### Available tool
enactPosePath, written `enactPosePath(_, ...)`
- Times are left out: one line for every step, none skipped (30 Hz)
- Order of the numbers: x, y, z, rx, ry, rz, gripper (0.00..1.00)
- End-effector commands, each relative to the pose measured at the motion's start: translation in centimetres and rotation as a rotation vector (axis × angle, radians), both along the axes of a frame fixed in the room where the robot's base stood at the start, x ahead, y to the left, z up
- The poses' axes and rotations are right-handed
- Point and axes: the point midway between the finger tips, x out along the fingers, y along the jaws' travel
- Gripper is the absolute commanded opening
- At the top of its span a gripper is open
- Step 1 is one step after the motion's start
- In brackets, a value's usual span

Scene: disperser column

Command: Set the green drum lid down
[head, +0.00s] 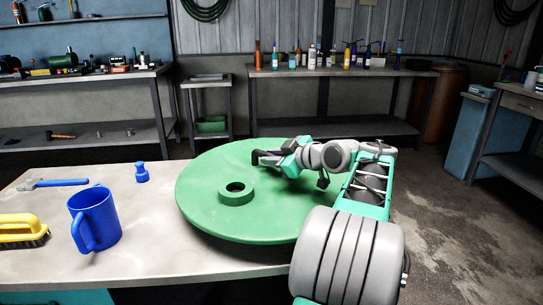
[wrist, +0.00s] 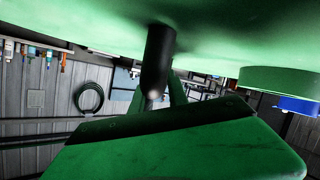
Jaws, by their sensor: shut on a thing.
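The green drum lid (head: 215,168) is a large round disc with a raised ring (head: 236,192) on its top. In the head view it spans the right end of the workbench and overhangs its edges. I cannot tell whether it touches the benchtop or hangs just above it. My gripper (head: 268,158) reaches over the lid from the right and is shut on a dark handle on its top. In the wrist view the lid (wrist: 75,15) fills the top, and the dark handle (wrist: 157,55) stands between the fingers. The lid's underside is hidden.
On the grey workbench (head: 150,240) left of the lid stand a blue mug (head: 94,218) and a small blue bottle-shaped object (head: 141,173). A blue-handled tool (head: 60,182) and a yellow brush (head: 18,230) lie farther left. A bench with several bottles stands behind. Floor is clear at right.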

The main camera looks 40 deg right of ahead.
Motion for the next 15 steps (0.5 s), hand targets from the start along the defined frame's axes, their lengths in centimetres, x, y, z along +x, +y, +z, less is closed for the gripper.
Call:
enactPosePath(0.2,-0.1,0.1,-0.006,-0.006,0.001,0.00)
enactPosePath(0.3,-0.2,0.0,-0.006,-0.006,0.001,0.00)
enactPosePath(0.5,-0.3,-0.3,-0.005,-0.006,0.001,0.00)
enactPosePath(0.6,-0.4,-0.5,-0.005,-0.007,0.001,0.00)
enactPosePath(0.8,-0.5,-0.8,-0.005,-0.007,0.002,0.00)
enactPosePath(1.1,-0.7,-1.3,-0.004,-0.007,0.001,0.00)
enactPosePath(1.1,-0.7,-1.9,-0.003,-0.006,0.001,0.00)
enactPosePath(1.0,-0.6,-2.5,-0.004,-0.006,0.001,0.00)
enactPosePath(1.0,-0.6,-3.2,-0.003,-0.005,0.000,0.00)
enactPosePath(1.0,-0.6,-3.6,-0.003,-0.005,0.000,0.00)
enactPosePath(1.0,-0.6,-3.8,-0.004,-0.006,0.000,0.00)
enactPosePath(1.0,-0.6,-4.0,-0.006,-0.006,0.001,0.00)
enactPosePath(1.0,-0.6,-4.0,-0.007,-0.008,0.001,0.00)
enactPosePath(1.0,-0.6,-3.9,-0.007,-0.008,0.001,0.00)
enactPosePath(1.0,-0.6,-3.9,-0.007,-0.008,0.001,0.00)
